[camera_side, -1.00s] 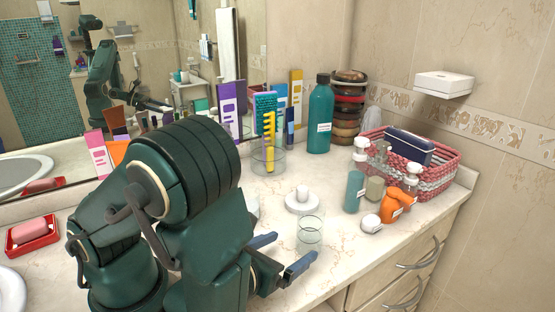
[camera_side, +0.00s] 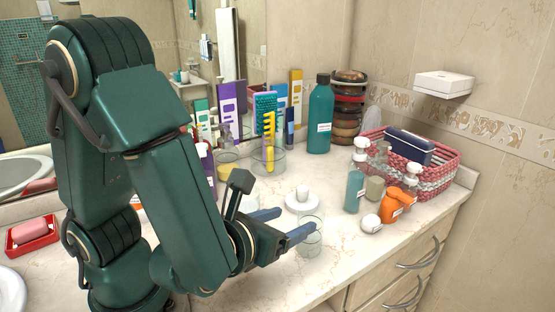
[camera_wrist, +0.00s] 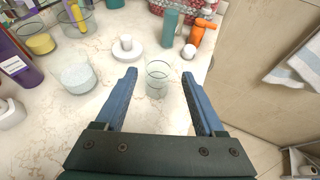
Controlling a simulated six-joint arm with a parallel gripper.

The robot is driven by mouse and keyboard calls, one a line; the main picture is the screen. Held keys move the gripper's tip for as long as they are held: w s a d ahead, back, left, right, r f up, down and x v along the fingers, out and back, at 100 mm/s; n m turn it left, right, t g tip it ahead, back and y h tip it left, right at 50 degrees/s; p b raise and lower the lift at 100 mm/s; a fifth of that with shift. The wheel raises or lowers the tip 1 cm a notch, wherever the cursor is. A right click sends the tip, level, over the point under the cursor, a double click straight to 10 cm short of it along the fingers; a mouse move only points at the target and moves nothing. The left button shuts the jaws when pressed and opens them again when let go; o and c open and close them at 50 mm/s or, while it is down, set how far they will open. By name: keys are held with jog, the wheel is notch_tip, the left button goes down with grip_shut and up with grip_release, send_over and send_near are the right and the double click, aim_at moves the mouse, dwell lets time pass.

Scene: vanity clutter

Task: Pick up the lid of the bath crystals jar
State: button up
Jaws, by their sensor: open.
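The lid, a white disc with a round knob, lies on the counter in the side view (camera_side: 302,202) and in the wrist view (camera_wrist: 127,49). A glass jar of white crystals (camera_wrist: 77,76) stands to its left in the wrist view; my gripper mostly hides it in the side view. My gripper (camera_side: 295,222) is open and empty, its blue fingers pointing towards the back right. In the wrist view, the lid is beyond the fingertips and to the left of the gap between them (camera_wrist: 159,73).
An empty clear glass (camera_wrist: 157,80) appears between my fingers in the wrist view; whether they touch it is unclear. A white ball (camera_side: 371,223), bottles and a woven basket (camera_side: 440,178) stand to the right. A comb in a glass cup (camera_side: 268,162) is behind the lid.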

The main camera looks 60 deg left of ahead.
notch_tip(320, 180, up, 7)
jog(key=m+g, duration=0.8)
jog(key=m, duration=2.4)
send_over(303, 188)
jog(key=s+d, duration=0.2)
jog(key=shift+h, duration=0.4)
jog(key=f, duration=1.1)
jog(key=shift+w+a+f, duration=0.1)
jog(key=shift+a+f, duration=0.05)
jog(key=shift+a, duration=0.05)
jog(key=shift+x, duration=2.5)
jog(key=shift+c, duration=0.3)
grip_shut()
